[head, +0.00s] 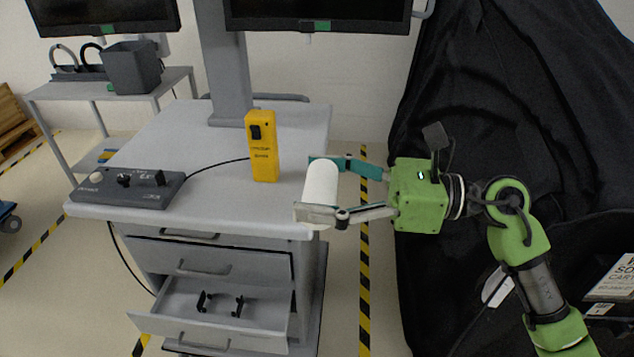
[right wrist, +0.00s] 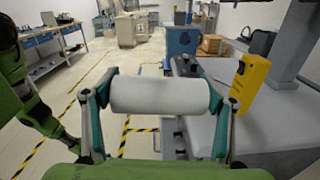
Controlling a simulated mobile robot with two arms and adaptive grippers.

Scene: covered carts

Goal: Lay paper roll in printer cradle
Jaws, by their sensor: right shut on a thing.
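The white paper roll (head: 320,188) is held at its two ends between the fingers of my right gripper (head: 312,186), at the right edge of the cart top. In the right wrist view, the roll (right wrist: 160,96) lies crosswise between the two fingers. Two black brackets that look like the printer cradle (head: 220,304) stand in the open lower drawer (head: 165,322) of the cart, below and to the left of the roll. The brackets hold nothing. My left gripper is not in view.
The grey cart top (head: 210,208) bears a yellow handheld device (head: 262,148) and a dark control box (head: 128,187) with a cable. A monitor (head: 318,12) stands above on a column. Black draped cloth (head: 470,90) is behind my right arm.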

